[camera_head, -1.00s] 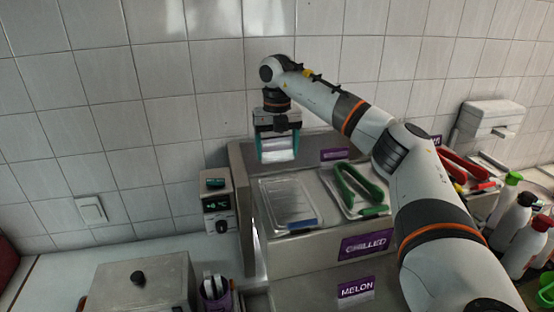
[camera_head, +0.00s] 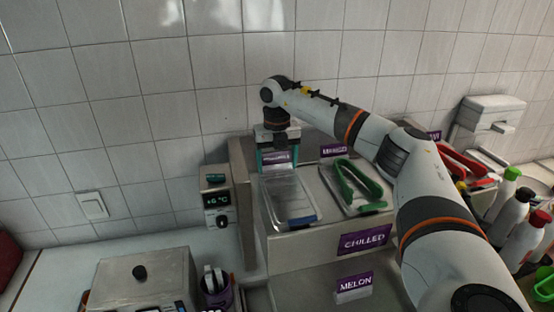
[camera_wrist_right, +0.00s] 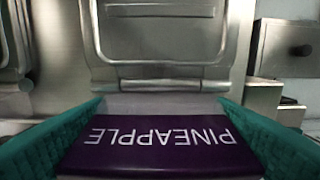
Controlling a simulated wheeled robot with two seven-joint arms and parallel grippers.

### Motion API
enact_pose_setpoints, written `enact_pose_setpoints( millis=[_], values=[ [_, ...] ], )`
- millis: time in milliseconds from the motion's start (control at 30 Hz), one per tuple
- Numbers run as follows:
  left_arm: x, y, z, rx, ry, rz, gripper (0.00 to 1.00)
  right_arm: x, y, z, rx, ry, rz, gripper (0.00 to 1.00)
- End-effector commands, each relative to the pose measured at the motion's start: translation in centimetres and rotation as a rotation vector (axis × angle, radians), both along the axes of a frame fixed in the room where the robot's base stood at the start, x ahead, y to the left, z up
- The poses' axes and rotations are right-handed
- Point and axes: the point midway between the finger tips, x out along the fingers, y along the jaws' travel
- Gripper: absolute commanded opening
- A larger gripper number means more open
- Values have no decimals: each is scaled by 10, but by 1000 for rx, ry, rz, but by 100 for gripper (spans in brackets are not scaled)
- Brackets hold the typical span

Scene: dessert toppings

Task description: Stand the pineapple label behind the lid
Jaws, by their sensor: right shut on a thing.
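The purple pineapple label (camera_wrist_right: 158,146) is between the teal fingers of my right gripper (camera_wrist_right: 160,140), its white lettering upside down in the right wrist view. In the head view the label (camera_head: 276,158) stands upright just behind the clear lid (camera_head: 288,196), with my right gripper (camera_head: 277,160) shut on it from above. The lid covers the left pan of the chilled unit and has a blue part at its front edge. Whether the label's base touches the surface cannot be told. My left gripper is not in view.
A mango label (camera_head: 334,150) stands behind the neighbouring pan, where green tongs (camera_head: 358,186) lie. The tiled wall (camera_head: 190,90) is close behind. Bottles (camera_head: 512,217) stand at the right.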

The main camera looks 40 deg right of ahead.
Motion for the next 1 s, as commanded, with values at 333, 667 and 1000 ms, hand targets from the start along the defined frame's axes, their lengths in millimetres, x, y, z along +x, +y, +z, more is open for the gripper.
enact_pose_setpoints(
  millis=[333, 667, 1000],
  values=[
    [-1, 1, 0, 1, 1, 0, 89, 0, 0, 0, 0, 0, 0, 98],
    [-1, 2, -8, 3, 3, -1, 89, 2, 1, 22, 0, -6, 1, 98],
    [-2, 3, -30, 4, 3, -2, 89, 1, 1, 102, -1, -5, 1, 98]
  ],
)
